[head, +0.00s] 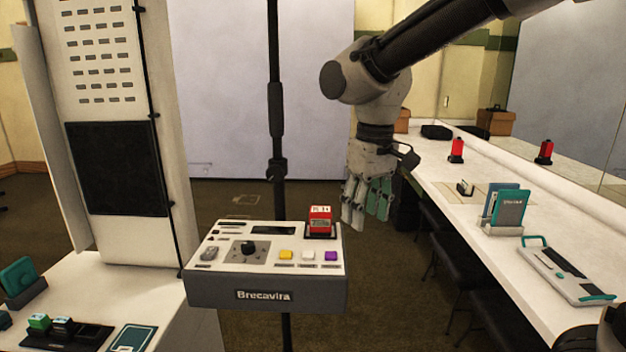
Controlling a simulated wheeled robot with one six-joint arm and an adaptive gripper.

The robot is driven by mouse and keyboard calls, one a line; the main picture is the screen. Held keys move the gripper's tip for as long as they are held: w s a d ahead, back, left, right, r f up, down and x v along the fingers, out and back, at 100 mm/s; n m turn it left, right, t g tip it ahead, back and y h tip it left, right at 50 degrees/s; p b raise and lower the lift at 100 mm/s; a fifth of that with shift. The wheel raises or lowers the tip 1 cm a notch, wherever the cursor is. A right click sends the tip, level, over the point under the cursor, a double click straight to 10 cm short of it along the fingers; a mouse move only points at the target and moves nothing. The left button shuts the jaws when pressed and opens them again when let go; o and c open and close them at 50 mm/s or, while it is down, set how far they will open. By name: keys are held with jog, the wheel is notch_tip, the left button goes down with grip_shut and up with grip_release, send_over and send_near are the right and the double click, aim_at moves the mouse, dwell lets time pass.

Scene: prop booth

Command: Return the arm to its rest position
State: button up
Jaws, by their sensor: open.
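My gripper (366,210) hangs from my arm, pointing down, in the middle of the head view. It is open and empty, with pale and teal fingers. It is just right of the control box (265,296) labelled "Brecavita", near its right end. A red block (319,219) stands in a dark holder on the box's top at the back right. My fingers look apart from the red block, though their depth against the box is hard to judge.
A stand pole (276,120) rises behind the box. A white counter (480,230) on the right holds a teal-framed display (507,210), a flat device (568,272) and a red item (457,150). A left table (110,290) carries small blocks beneath a tall panel (105,100).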

jog(key=s+d+m+t, duration=0.1)
jog(key=s+d+m, duration=0.1)
jog(key=s+d, duration=0.3)
jog(key=s+d+r+m+t, duration=0.1)
jog(key=s+d, duration=0.3)
jog(key=d, duration=0.8)
jog(key=s+d+m+t, duration=0.2)
jog(key=s+d, duration=0.3)
jog(key=d, duration=0.4)
jog(key=shift+s+d+r+m, duration=0.25)
jog(key=shift+s+d+m, duration=0.1)
jog(key=shift+m, duration=0.55)
